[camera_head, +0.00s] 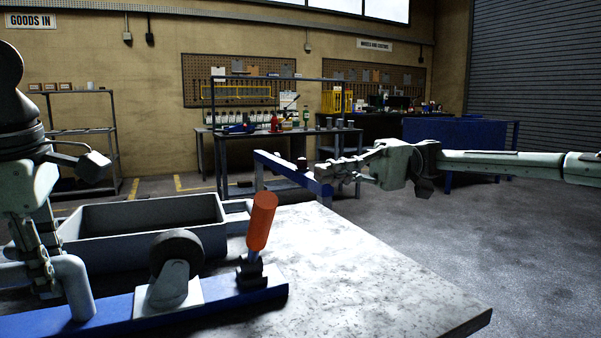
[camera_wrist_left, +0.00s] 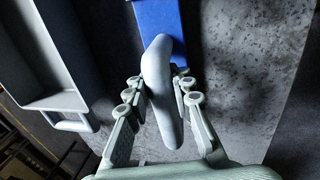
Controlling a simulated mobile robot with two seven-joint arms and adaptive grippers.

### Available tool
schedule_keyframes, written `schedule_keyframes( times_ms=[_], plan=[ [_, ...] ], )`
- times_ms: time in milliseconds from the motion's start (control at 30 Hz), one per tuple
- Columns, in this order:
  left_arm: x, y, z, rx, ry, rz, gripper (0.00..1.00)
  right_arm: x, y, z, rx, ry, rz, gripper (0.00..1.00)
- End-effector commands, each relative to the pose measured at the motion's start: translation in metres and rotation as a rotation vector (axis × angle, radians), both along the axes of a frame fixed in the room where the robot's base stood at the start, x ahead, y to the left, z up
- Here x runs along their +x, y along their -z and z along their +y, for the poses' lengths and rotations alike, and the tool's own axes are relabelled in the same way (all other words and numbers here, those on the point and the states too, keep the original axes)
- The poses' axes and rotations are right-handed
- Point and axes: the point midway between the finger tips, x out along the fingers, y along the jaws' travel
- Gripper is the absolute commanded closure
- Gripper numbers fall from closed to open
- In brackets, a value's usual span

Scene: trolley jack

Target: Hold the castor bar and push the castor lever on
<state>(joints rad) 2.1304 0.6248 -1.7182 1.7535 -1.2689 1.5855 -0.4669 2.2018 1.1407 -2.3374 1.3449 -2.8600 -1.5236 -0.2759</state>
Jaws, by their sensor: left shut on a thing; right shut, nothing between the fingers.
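The castor bar (camera_head: 225,303) is a blue bar lying along the near edge of the grey table. It carries a dark castor wheel (camera_head: 177,249) on a pale bracket, a grey bent handle (camera_head: 74,285) and the castor lever (camera_head: 261,222), which has an orange grip and stands upright, leaning slightly right. My left gripper (camera_head: 45,282) is shut on the grey handle; in the left wrist view its fingers (camera_wrist_left: 160,95) lie either side of the handle (camera_wrist_left: 158,70), above the blue bar (camera_wrist_left: 158,18). My right gripper (camera_head: 328,171) is shut and empty, beyond and right of the lever, apart from it.
A grey open tray (camera_head: 140,222) stands behind the bar at left. The right part of the tabletop (camera_head: 345,265) is clear. A blue beam (camera_head: 280,168) shows beside my right gripper; I cannot tell whether they touch. Workbenches and shelves stand farther back.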

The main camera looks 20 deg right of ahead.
Motion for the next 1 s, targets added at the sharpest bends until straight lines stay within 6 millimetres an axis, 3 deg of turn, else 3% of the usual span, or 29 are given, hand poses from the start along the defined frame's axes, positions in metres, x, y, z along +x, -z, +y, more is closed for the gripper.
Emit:
schedule_keyframes(
  times_ms=[133, 167, 367, 733, 1000],
  plan=[
    [0.0, -0.002, -0.001, -0.003, 0.0, -0.004, 1.0, 0.0, 0.0, 0.0, 0.0, 0.0, 0.0, 1.0],
    [0.0, -0.002, -0.001, -0.003, 0.0, -0.004, 0.78, 0.0, 0.0, 0.0, 0.0, 0.0, 0.0, 1.0],
    [0.0, -0.001, 0.0, -0.002, -0.001, -0.003, 0.53, 0.0, 0.0, 0.0, 0.0, 0.0, 0.0, 1.0],
    [0.0, -0.005, 0.0, -0.002, 0.0, -0.002, 0.53, 0.0, 0.0, 0.0, 0.0, 0.0, 0.0, 1.0],
    [-0.009, -0.051, -0.001, -0.004, 0.001, -0.004, 0.53, 0.0, 0.0, 0.0, 0.0, 0.0, 0.0, 1.0]
  ],
)
